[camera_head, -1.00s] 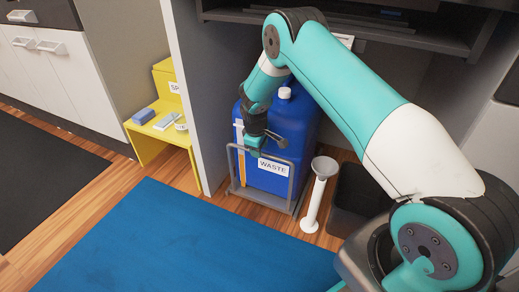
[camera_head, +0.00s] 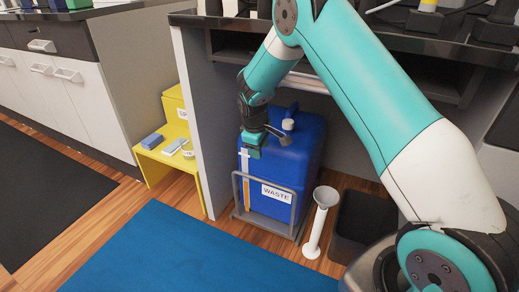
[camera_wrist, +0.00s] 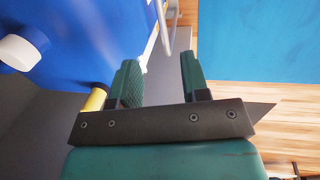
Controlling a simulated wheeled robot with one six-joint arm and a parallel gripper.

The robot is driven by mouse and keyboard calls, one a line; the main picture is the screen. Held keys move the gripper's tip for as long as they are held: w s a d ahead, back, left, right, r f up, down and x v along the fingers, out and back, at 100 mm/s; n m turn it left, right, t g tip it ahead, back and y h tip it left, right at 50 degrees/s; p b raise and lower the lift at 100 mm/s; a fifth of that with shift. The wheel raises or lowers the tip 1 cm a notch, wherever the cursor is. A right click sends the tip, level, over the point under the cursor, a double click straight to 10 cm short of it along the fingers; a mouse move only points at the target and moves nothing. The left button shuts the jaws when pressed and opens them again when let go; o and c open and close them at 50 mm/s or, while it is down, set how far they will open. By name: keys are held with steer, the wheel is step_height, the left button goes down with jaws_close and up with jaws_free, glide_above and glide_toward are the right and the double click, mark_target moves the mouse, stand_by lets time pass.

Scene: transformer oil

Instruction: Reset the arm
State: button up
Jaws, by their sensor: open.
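My teal and white arm reaches in from the right in the head view. My gripper (camera_head: 252,151) hangs in front of the upper part of a blue waste container (camera_head: 290,163) under the counter. In the wrist view my gripper (camera_wrist: 160,80) shows two green padded fingers spread apart with nothing between them. The blue container also fills the upper left of the wrist view (camera_wrist: 90,35), with its white cap (camera_wrist: 22,48) at the left edge.
A metal frame (camera_head: 266,215) surrounds the container's base. A white funnel stand (camera_head: 318,225) and a dark bin (camera_head: 362,225) stand to its right. A yellow step stand (camera_head: 160,160) with small items is left of the grey panel. Blue mat (camera_head: 200,255) covers the floor in front.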

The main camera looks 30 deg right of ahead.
stand_by(0.3)
steer(key=s+a+r+y, duration=0.2)
steer(key=s+a+r, duration=0.4)
steer(key=r, duration=0.4)
steer(key=s+a+r+y, duration=0.1)
steer(key=s+a+r, duration=0.35)
steer(key=s, duration=0.55)
steer(key=s+a+r+g+y, duration=0.1)
steer(key=s+a+r+y, duration=0.15)
steer(key=s+r, duration=0.45)
steer(key=s+a+r+y, duration=0.15)
steer(key=s+a, duration=0.25)
steer(key=s, duration=0.8)
step_height(320, 180, up, 34)
steer(key=h+p, duration=0.1)
steer(key=p, duration=3.2)
steer(key=shift+s+d+f, duration=0.1)
